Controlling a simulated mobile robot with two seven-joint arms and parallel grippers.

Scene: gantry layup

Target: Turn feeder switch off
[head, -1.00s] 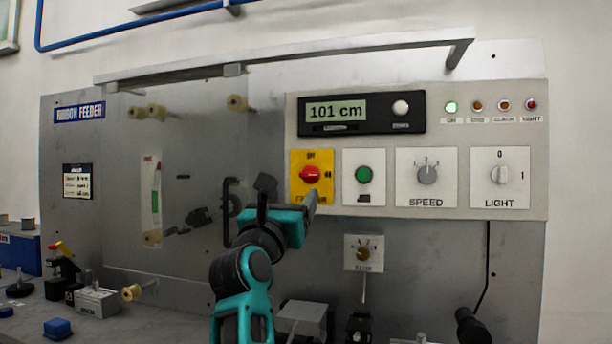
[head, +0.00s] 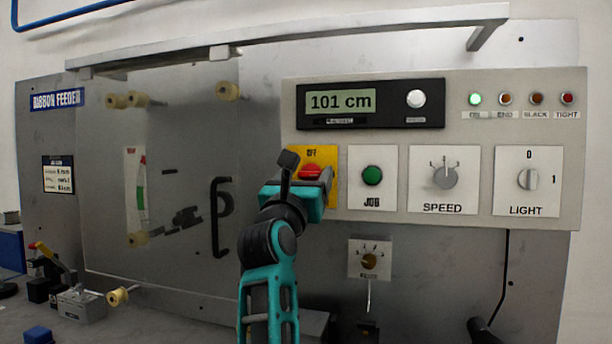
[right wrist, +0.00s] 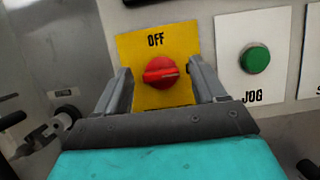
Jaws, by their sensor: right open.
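The feeder switch is a red rotary knob (head: 311,172) on a yellow plate (head: 328,155) marked OFF at the top. In the right wrist view the red knob (right wrist: 161,72) has its pale pointer mark toward the right, not up at OFF. My right gripper (head: 316,180) is in front of the plate in the head view and covers its lower part. In the right wrist view my right gripper (right wrist: 160,88) is open, with one finger on each side of the knob and gaps between. I cannot tell whether the fingertips reach the knob's depth. My left gripper is not in view.
The green JOG button (head: 372,175) is close to the right of the switch. The SPEED dial (head: 444,177) and LIGHT switch (head: 530,180) are further right. A display (head: 341,101) reading 101 cm is above. A clear door with a dark handle (head: 220,215) is left.

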